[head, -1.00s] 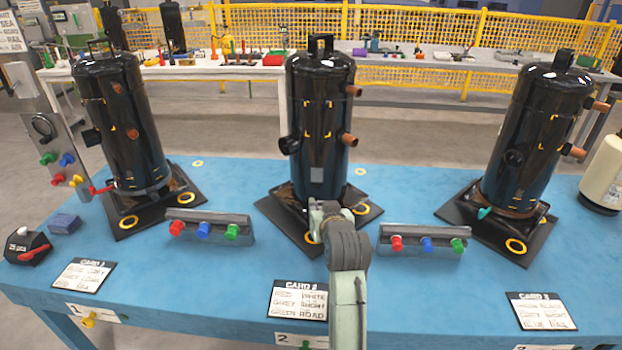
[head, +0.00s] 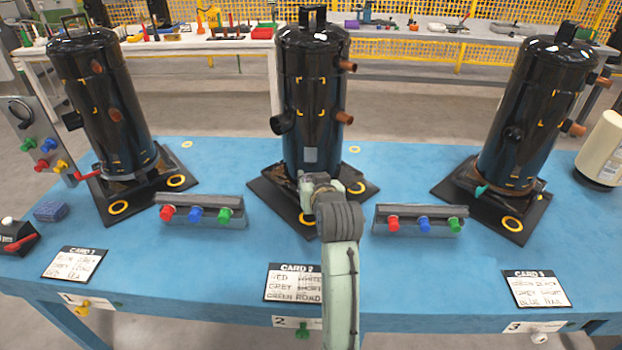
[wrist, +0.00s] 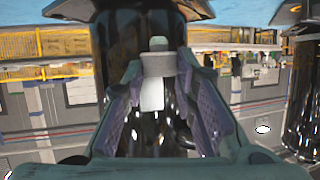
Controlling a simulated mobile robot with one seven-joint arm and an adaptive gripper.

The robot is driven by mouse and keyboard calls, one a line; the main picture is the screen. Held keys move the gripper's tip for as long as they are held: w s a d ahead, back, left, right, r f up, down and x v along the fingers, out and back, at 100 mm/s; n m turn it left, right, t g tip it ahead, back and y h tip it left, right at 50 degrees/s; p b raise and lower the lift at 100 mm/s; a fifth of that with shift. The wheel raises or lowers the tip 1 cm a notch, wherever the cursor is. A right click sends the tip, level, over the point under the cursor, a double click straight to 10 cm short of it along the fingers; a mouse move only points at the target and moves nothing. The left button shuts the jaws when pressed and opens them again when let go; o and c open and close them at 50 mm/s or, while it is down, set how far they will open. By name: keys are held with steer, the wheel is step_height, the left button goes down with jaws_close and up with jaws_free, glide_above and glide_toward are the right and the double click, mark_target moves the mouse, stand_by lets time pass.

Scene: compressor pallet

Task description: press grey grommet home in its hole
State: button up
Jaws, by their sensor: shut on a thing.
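My gripper (head: 308,184) is at the front of the middle black compressor (head: 312,100), low down by its base plate (head: 268,192). In the wrist view its two fingers (wrist: 158,64) reach forward and are shut on a small grey piece (wrist: 160,66), which looks like the grey grommet. A green bit shows just above that piece. The compressor's dark shell and a pale label (wrist: 152,95) lie behind it. The hole under the gripper is hidden by my arm, and I cannot tell whether the grey piece touches it.
Black compressors stand to the left (head: 103,110) and right (head: 533,110). Grey racks with coloured knobs, left (head: 180,199) and right (head: 405,211), flank my arm. Cards lie along the front of the blue table (head: 400,285), which has clear patches between them.

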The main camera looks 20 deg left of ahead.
step_height(320, 180, down, 5)
steer(key=b, duration=0.3)
steer(key=shift+f, duration=0.1)
steer(key=shift+p, duration=0.6)
stand_by(1.5)
steer(key=shift+f+b, duration=0.85)
steer(key=shift+f, duration=0.4)
steer(key=o, duration=0.9)
steer(key=shift+f, duration=0.1)
steer(key=shift+o, duration=0.3)
steer(key=shift+s+d+r, duration=0.1)
steer(key=shift+s+r, duration=0.05)
steer(key=shift+r, duration=0.05)
steer(key=v, duration=1.1)
steer(key=shift+s, duration=0.25)
